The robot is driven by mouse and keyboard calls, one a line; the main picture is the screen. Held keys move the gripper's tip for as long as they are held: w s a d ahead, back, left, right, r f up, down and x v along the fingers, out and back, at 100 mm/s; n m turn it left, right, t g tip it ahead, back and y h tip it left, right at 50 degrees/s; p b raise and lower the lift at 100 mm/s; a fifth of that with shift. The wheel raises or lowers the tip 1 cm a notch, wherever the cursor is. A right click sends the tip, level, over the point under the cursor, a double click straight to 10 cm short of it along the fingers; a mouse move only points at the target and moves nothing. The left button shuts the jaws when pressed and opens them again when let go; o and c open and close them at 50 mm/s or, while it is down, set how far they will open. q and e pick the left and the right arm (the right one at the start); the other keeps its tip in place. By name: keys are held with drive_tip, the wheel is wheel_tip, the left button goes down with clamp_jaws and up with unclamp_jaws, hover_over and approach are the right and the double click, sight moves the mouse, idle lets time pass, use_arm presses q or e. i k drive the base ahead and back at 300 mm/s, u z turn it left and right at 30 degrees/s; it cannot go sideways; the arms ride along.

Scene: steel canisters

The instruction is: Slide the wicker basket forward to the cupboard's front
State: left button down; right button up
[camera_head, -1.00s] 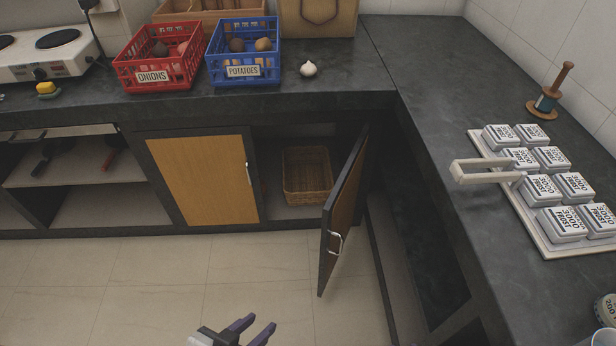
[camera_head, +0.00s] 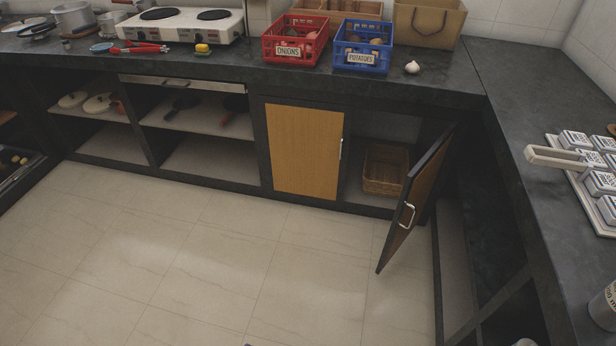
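The wicker basket (camera_head: 385,169) is brown and open-topped. It stands inside the low cupboard under the counter, set back from the cupboard's front edge (camera_head: 369,208). The right cupboard door (camera_head: 418,196) stands open and its edge comes close to the basket's right side in the picture. The left door (camera_head: 304,149) is shut. Neither of my grippers shows clearly now, and nothing is touching the basket in view.
The counter above carries a red onion crate (camera_head: 294,40), a blue potato crate (camera_head: 363,46), a paper bag (camera_head: 428,22) and a garlic bulb (camera_head: 412,67). A side counter (camera_head: 530,95) runs along the right. The tiled floor (camera_head: 200,250) is clear.

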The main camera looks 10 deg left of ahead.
sight(379, 186)
drive_tip(key=u, duration=1.1)
drive_tip(key=i, duration=0.4)
drive_tip(key=z, duration=0.9)
drive_tip(key=i, duration=1.45)
drive_tip(key=z, duration=1.7)
drive_tip(key=i, duration=0.45)
drive_tip(key=z, duration=0.4)
